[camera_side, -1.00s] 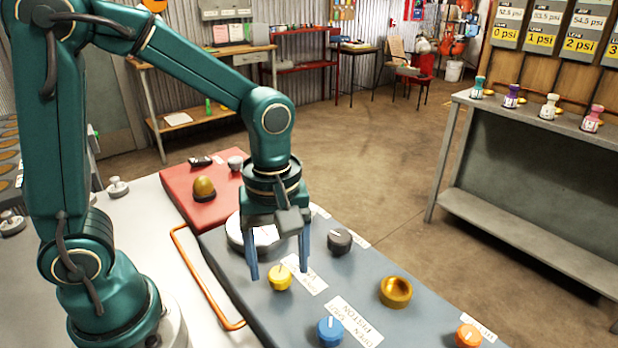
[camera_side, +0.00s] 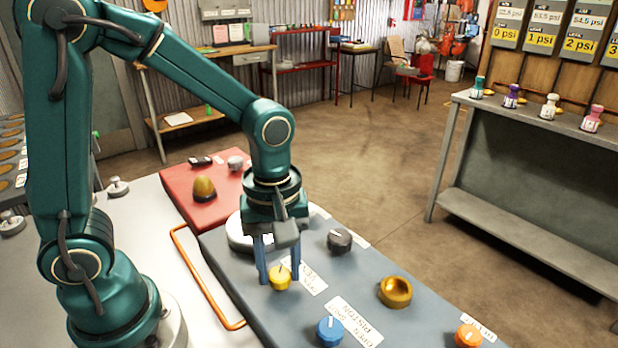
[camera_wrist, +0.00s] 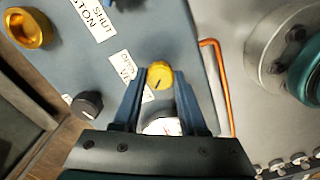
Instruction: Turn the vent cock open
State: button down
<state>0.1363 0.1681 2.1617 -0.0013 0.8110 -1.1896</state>
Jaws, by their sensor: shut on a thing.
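The vent cock appears to be the yellow knob (camera_side: 280,281), beside a white label partly reading "OPEN" and "VE" in the wrist view. My gripper (camera_side: 279,265) points straight down over it, and its two blue fingers are shut on the knob's sides. In the wrist view the yellow knob (camera_wrist: 160,76) sits between the fingertips, with a dark pointer line on its top running toward the gripper body. The fingers partly cover the label (camera_wrist: 128,66) and the knob's sides.
On the same grey panel (camera_side: 350,275) are a blue knob (camera_side: 330,331), a black knob (camera_side: 340,241), a brass ring-shaped fitting (camera_side: 396,292) and an orange knob (camera_side: 468,336). A white round gauge (camera_wrist: 163,125) is close behind the fingers. An orange rail (camera_side: 190,265) borders the panel.

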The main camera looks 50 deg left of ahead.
jog(key=m, duration=1.3)
jog(key=shift+m, duration=2.1)
jog(key=shift+c, duration=2.2)
grip_release()
